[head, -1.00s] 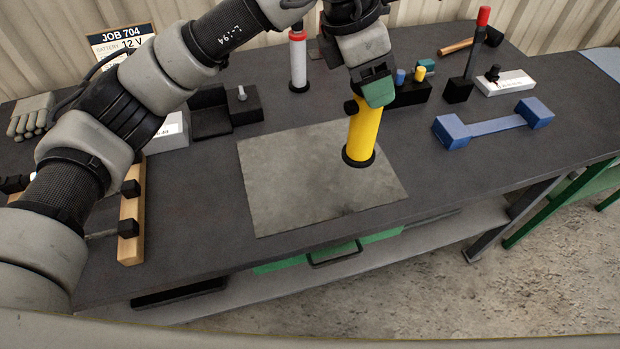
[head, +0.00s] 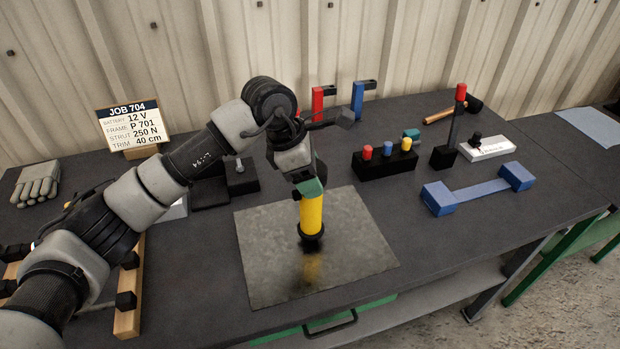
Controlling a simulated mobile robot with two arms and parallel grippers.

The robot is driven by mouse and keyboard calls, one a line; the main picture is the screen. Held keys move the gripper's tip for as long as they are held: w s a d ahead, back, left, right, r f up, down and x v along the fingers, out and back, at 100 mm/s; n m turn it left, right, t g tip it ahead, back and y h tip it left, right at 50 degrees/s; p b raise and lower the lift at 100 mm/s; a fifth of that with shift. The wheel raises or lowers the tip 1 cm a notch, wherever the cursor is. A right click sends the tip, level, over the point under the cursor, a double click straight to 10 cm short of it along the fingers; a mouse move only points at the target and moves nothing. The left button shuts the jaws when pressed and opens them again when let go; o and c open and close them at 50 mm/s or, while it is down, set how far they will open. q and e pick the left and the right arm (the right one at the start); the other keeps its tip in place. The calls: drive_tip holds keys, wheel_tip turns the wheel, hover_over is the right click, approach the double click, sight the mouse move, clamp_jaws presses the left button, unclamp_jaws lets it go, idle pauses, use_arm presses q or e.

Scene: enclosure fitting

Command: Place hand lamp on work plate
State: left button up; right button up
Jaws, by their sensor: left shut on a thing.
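The hand lamp (head: 312,215) is a yellow cylinder with a black ring at its lower end. It is upright over the work plate (head: 270,270), a flat grey metal sheet on the bench. A yellow reflection shows on the plate below the lamp; I cannot tell whether the lamp touches the plate. My left gripper (head: 309,188) is shut on the upper end of the lamp, and its green fingertips hide the lamp's top. My right gripper is not in view.
Right of the plate stand a black block with coloured pegs (head: 384,163) and a blue bar-shaped part (head: 478,190). A job card (head: 134,125) stands at the back left. A glove (head: 36,184) lies far left.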

use_arm(q)
wheel_tip(320, 180, down, 2)
drive_tip(key=shift+f, duration=0.25)
drive_tip(key=o, duration=0.9)
drive_tip(key=shift+f, duration=0.1)
drive_tip(key=o, duration=0.5)
drive_tip(key=shift+c, duration=0.2)
drive_tip(key=shift+r+p, duration=0.25)
drive_tip(key=shift+p, duration=0.05)
drive_tip(key=shift+a+r, duration=0.1)
drive_tip(key=shift+r, duration=0.2)
drive_tip(key=b+v, duration=0.2)
drive_tip(key=v, duration=0.9)
